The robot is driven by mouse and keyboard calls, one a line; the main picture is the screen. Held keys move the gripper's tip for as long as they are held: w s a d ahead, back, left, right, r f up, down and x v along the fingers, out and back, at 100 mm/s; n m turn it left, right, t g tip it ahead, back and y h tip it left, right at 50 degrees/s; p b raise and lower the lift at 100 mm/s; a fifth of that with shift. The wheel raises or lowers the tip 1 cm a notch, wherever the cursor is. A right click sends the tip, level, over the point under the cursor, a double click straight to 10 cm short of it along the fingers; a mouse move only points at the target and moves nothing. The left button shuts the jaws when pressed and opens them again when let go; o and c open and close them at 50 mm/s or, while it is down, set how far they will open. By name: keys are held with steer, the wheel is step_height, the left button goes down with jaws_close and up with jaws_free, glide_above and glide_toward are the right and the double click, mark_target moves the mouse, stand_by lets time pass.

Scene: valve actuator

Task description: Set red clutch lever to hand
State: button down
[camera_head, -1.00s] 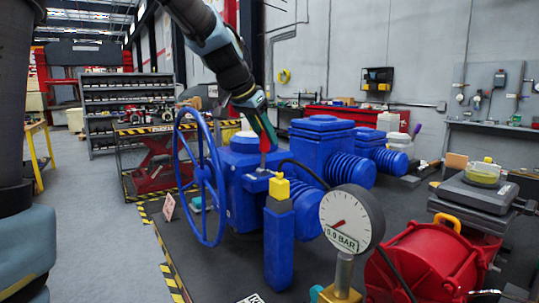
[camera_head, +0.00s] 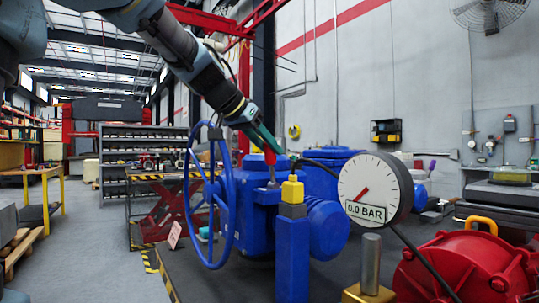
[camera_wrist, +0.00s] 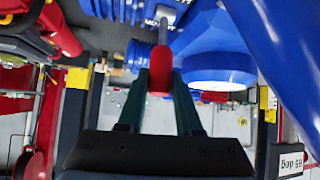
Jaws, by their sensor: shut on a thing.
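The red clutch lever (camera_head: 270,157) stands on top of the blue valve actuator (camera_head: 257,217), on a thin grey stem. My gripper (camera_head: 267,148) reaches down from the upper left and is shut on the red lever grip. In the wrist view the red grip (camera_wrist: 160,72) sits between the two dark green fingers of my gripper (camera_wrist: 161,88), and its grey stem runs on past them. The lever looks close to upright in the head view. The blue handwheel (camera_head: 209,205) is left of the lever.
A pressure gauge (camera_head: 370,190) reading 0.0 BAR and a yellow-topped blue post (camera_head: 292,240) stand in front right. A red drum-shaped unit (camera_head: 465,268) is at the lower right. Open floor (camera_head: 95,235) lies to the left.

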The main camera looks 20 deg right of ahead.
stand_by(0.3)
steer(key=c, duration=0.6)
jaws_free()
steer(key=b+v, duration=0.1)
steer(key=v, duration=1)
